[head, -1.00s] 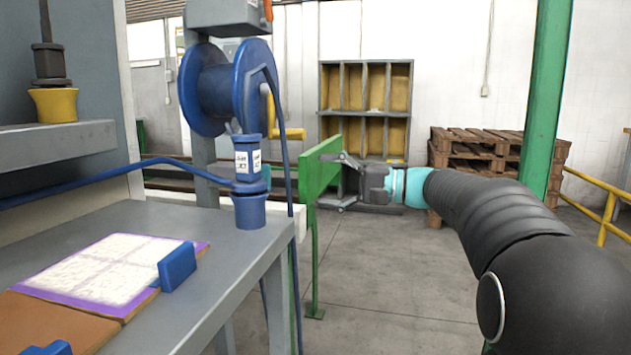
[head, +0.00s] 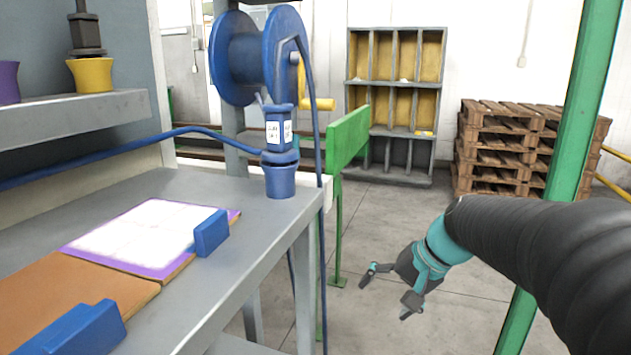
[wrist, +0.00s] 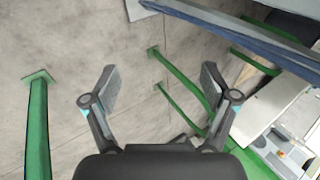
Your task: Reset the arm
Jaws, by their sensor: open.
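My gripper (head: 390,289) is open and empty in the head view. It hangs low over the floor, right of the workbench, with its fingers pointing down and to the left.
A green barrier (head: 348,138) stands beyond the bench, left of my gripper. A green post (head: 573,120) is at the right, close to my arm. Stacked pallets (head: 500,150) and a shelf rack (head: 398,100) stand farther back. The floor (head: 385,225) around my gripper is clear.

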